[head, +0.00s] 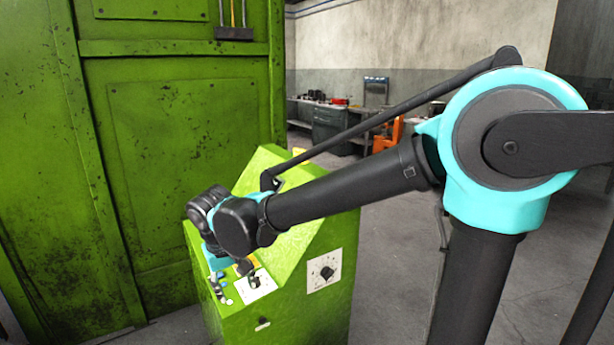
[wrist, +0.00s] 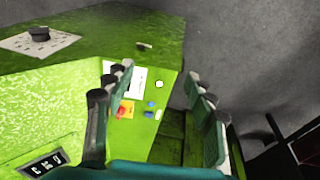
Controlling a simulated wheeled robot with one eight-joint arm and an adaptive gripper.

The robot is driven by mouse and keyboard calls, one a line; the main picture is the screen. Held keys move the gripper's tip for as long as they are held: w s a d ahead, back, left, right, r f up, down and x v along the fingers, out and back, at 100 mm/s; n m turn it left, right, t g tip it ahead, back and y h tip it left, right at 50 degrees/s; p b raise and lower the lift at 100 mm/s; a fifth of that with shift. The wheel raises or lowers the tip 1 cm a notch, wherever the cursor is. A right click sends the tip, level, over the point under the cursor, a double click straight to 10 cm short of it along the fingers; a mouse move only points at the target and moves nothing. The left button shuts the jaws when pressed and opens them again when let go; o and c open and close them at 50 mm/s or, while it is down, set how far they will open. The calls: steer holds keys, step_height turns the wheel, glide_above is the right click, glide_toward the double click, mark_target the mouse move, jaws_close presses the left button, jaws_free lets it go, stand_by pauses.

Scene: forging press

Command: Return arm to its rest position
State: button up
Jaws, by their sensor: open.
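My arm reaches across the head view from the right, bent down at its wrist over a green control console (head: 330,295). My gripper (head: 234,280) is small and partly hidden there, close to the console's panel with its dial. In the wrist view my gripper (wrist: 158,78) is open, its two green-and-black fingers apart with nothing between them. Beyond the fingers are the console's panel with a white plate, a red-and-yellow switch (wrist: 122,109) and a blue button (wrist: 149,114). I cannot tell whether a finger touches the console.
A large green press (head: 180,150) stands directly left of and behind the console. A round dial (head: 327,272) sits on the console's side. Farther back are a workbench (head: 333,128) and an orange item (head: 388,135). Grey floor (head: 385,260) is open right of the console.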

steer(key=w+d+f+m, duration=0.1)
steer(key=w+d+f, duration=0.15)
steer(key=d, duration=0.65)
steer(key=w+d+f+m, duration=0.2)
steer(key=w+d, duration=0.1)
steer(key=d, duration=0.6)
steer(key=s+d+f+m, duration=0.1)
steer(key=s+d+f, duration=0.2)
steer(key=d, duration=0.6)
steer(key=s+d+f+m+t, duration=0.1)
steer(key=s+d+f, duration=0.3)
steer(key=d, duration=0.5)
steer(key=shift+d+m+t+y, duration=0.25)
steer(key=shift+m+t+y, duration=0.05)
steer(key=shift+m, duration=0.4)
